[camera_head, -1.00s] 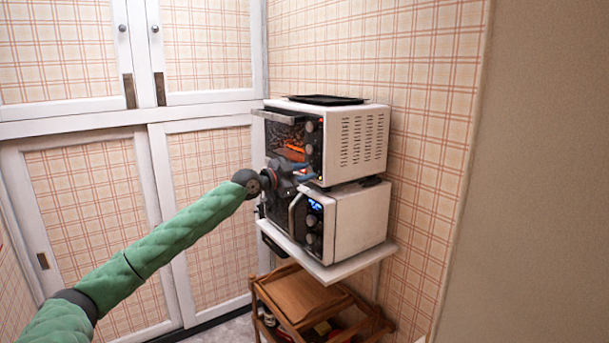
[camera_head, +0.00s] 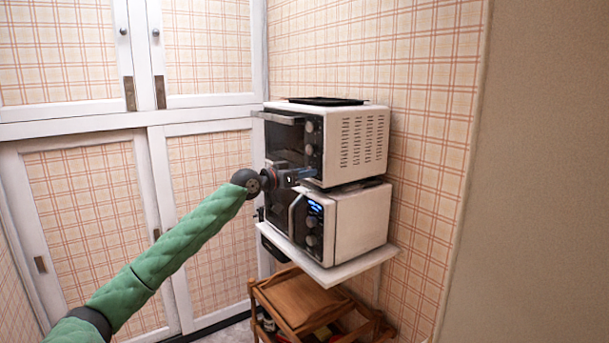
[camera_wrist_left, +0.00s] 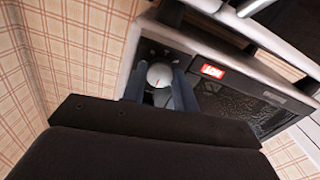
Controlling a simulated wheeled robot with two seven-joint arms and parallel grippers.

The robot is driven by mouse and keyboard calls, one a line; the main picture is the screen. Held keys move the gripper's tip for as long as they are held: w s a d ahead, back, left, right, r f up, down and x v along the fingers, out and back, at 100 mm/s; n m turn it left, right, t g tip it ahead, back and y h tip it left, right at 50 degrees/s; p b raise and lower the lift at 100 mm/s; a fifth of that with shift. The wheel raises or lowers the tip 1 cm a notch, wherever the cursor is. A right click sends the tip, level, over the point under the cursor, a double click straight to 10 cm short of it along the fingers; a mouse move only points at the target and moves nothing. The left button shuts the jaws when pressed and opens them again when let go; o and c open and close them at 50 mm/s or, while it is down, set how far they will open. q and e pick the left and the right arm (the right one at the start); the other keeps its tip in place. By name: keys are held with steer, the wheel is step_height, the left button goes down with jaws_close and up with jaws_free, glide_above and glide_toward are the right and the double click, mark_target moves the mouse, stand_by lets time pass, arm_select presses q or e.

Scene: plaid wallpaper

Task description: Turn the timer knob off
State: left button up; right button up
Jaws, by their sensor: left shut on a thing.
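The white toaster oven (camera_head: 358,140) stands on top of a microwave, with two round knobs (camera_head: 309,138) showing on its front panel. My left gripper (camera_head: 307,174) is at the lower part of that panel and covers what lies there. My left gripper (camera_wrist_left: 160,90) is shut on this knob. The oven door glass (camera_wrist_left: 240,105) is dark, with a small red label near its top. My right gripper is not in view.
The white microwave (camera_head: 358,222) with a lit blue display sits below the oven on a white wall shelf (camera_head: 330,272). A black tray (camera_head: 326,100) lies on the oven. A wooden cart (camera_head: 300,300) stands underneath. White-framed sliding doors (camera_head: 90,220) are at the left.

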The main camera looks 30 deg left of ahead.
arm_select(q)
steer(key=shift+n, duration=0.4)
steer(key=o, duration=1)
steer(key=shift+c, duration=0.2)
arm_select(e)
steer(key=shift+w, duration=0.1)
arm_select(q)
steer(key=shift+s+a, duration=0.1)
steer(key=b+v, duration=0.4)
steer(key=v, duration=0.3)
steer(key=shift+s, duration=0.25)
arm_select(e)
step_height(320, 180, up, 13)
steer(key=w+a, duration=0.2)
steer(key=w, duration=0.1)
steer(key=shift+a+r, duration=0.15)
arm_select(q)
steer(key=shift+a, duration=0.1)
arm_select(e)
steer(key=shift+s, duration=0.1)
